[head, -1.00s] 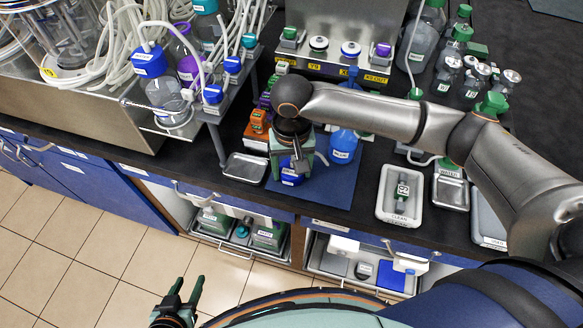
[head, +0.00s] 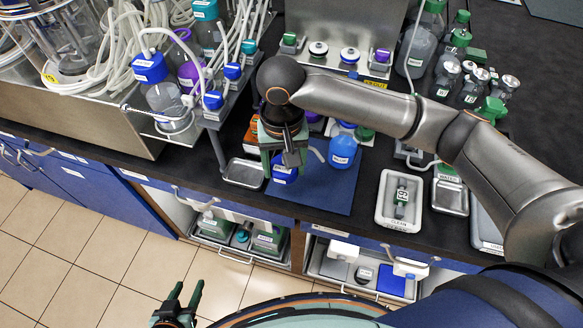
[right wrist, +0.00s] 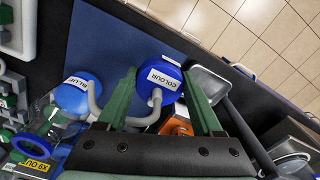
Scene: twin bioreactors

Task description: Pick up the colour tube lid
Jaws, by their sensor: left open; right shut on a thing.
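The colour tube lid (right wrist: 158,78) is a blue cap with a white COLOUR label and a pale bent tube. My right gripper (right wrist: 162,88) is shut on it, one green finger on each side. In the head view my right gripper (head: 284,153) points down over the left part of the blue mat (head: 325,197), and the lid (head: 283,174) shows at its fingertips. What is under the lid is hidden. My left gripper (head: 186,290) is open and empty, low over the floor, away from the bench.
A blue bottle (head: 343,152) labelled BLUE stands on the mat close to the right of my right gripper. An empty metal tray (head: 243,173) lies to the left. The white CLEAN tray (head: 400,212) lies to the right. The mat's front part is bare.

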